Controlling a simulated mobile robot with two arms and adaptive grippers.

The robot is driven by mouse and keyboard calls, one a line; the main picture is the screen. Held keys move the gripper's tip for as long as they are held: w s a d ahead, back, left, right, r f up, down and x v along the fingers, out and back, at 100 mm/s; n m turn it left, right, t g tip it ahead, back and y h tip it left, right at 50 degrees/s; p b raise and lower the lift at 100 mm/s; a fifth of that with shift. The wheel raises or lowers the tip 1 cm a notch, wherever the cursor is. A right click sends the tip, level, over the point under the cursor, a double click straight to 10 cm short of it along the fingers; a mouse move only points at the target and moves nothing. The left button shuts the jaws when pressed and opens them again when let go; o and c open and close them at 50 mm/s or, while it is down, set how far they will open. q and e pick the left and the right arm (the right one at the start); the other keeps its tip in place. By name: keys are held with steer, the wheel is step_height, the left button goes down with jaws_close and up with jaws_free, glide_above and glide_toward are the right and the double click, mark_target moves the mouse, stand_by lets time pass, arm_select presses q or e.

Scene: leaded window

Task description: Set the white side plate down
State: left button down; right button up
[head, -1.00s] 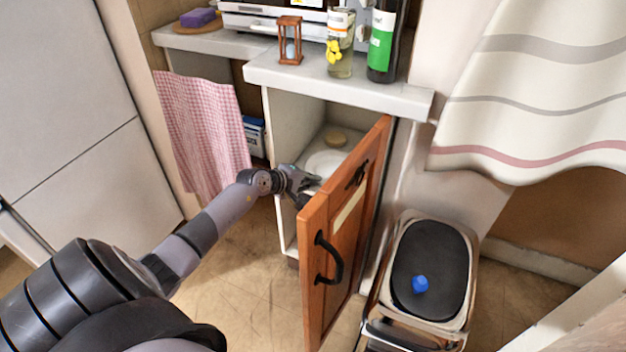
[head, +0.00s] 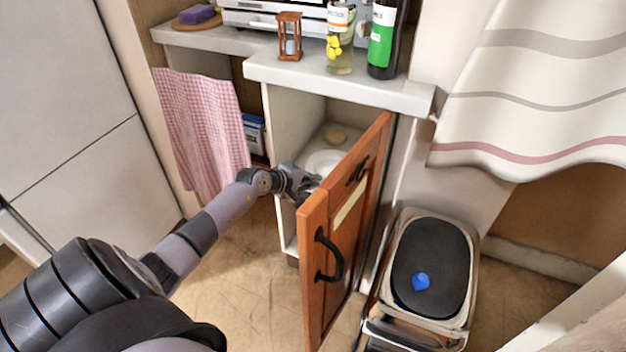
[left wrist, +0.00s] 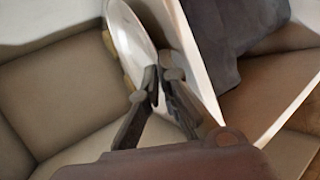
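The white side plate (head: 322,162) is inside the open cupboard under the counter, partly hidden by my gripper and the door. My left gripper (head: 308,184) reaches into the cupboard at the plate's near edge. In the left wrist view the plate (left wrist: 132,38) runs down to the fingertips (left wrist: 161,84), and its rim appears to be pinched between them. Whether the plate touches the shelf is hard to tell. My right gripper is not in view.
The wooden cupboard door (head: 345,235) stands open just right of my gripper. A checked towel (head: 203,130) hangs left of the opening. A bin (head: 430,265) stands right of the door.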

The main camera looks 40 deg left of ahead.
arm_select(q)
steer(key=shift+f, duration=0.25)
steer(key=c, duration=1.8)
jaws_free()
steer(key=shift+o, duration=0.4)
steer(key=shift+s+f, duration=0.1)
steer(key=shift+f, duration=0.1)
steer(key=shift+s, duration=0.1)
steer(key=v, duration=1.2)
steer(key=shift+r, duration=0.25)
